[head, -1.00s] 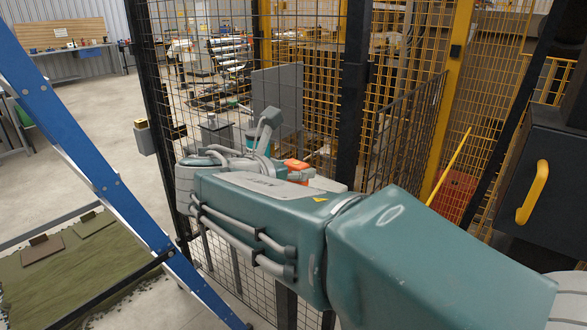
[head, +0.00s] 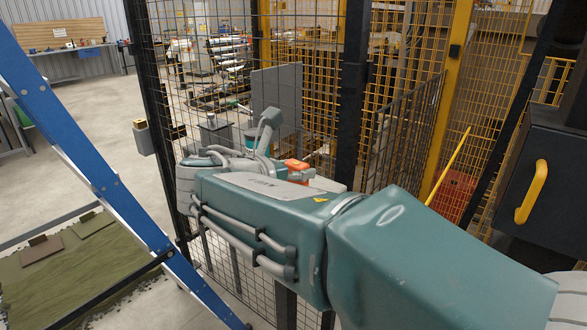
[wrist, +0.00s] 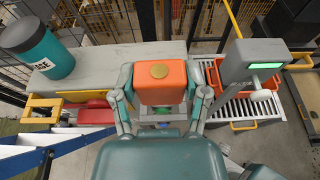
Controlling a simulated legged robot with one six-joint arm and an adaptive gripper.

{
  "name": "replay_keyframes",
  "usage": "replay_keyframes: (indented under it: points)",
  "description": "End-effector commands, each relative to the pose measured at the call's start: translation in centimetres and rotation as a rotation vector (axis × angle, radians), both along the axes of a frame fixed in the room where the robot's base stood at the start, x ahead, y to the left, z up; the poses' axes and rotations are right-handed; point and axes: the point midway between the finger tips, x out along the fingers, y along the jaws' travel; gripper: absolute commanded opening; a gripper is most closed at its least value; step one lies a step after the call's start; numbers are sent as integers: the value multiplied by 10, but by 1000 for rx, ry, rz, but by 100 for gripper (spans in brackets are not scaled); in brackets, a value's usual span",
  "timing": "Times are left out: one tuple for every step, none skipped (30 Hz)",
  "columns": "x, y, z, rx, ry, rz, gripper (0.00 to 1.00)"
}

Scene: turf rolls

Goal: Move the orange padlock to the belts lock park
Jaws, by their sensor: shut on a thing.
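The orange padlock (wrist: 160,82) sits between the two fingers of my gripper (wrist: 160,97) in the wrist view. It is a blocky orange body with a round brass-coloured disc on its upper face. The fingers press on its left and right sides, so my gripper is shut on it. A grey surface lies behind it; I cannot tell whether the padlock touches that surface. In the head view the orange padlock (head: 297,166) shows just beyond my arm, whose links hide most of the gripper. I cannot make out which place is the belts lock park.
In the wrist view a teal canister (wrist: 48,55) stands at the left on the grey worktop (wrist: 100,68). A yellow item (wrist: 42,112) and a red one (wrist: 97,113) lie nearer. A grey device with a green screen (wrist: 252,60) stands right, by an orange tray (wrist: 268,105). Mesh fencing (head: 400,130) is close.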

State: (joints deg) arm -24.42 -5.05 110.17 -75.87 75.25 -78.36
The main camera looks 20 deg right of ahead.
Motion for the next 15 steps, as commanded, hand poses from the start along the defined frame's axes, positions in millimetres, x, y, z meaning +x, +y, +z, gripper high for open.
replay_keyframes:
  points:
    - [0, 0, -1, -1, 1, 0, 7]
    - [0, 0, -2, -1, 1, 0, 7]
    - [0, 0, -3, -1, 1, 0, 7]
    - [0, 0, -3, -1, 1, 0, 7]
    - [0, 0, -4, -1, 1, 0, 7]
    - [0, 0, -5, -1, 1, 0, 7]
    - [0, 0, -6, -1, 1, 0, 7]
    - [0, 0, -6, -1, 1, 0, 7]
    - [0, 0, -7, 0, 0, 0, 7]
    - [0, 0, -8, 0, 0, 0, 7]
    - [0, 0, -8, 0, 0, 0, 7]
    - [0, 0, -9, 0, 0, 0, 7]
    - [0, 0, -10, 0, 0, 0, 7]
    - [0, 0, -10, 0, 0, 0, 7]
    - [0, 0, -11, 0, 0, 0, 7]
